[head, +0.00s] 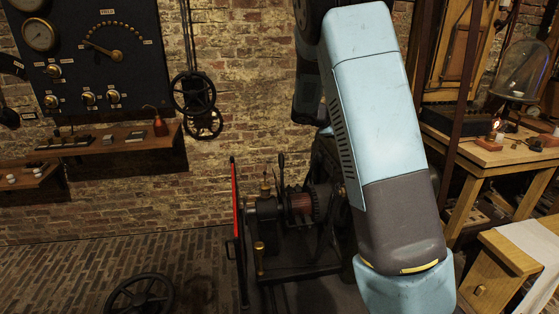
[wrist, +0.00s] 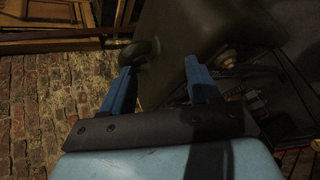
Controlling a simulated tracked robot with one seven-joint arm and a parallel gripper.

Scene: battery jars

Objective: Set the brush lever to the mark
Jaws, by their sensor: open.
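The dynamo (head: 268,215) stands on the floor in the middle of the head view, with a copper-coloured drum and a toothed dark wheel. A thin upright dark lever (head: 281,168) rises from it; I cannot tell if this is the brush lever, and I make out no mark. In the wrist view my gripper (wrist: 162,78) is open, its two blue fingers apart. A dark rounded knob (wrist: 142,50) shows at the left fingertip; I cannot tell if they touch. A dark smooth housing (wrist: 185,25) lies beyond the fingers. My arm hides the dynamo's right side in the head view.
A red-edged wheel (head: 236,205) stands at the dynamo's left. A handwheel (head: 140,296) lies low at front left. A wooden bench (head: 495,155) with a glass dome (head: 522,72) stands at right. A gauge panel (head: 95,55) hangs at left. Brick floor at left is mostly clear.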

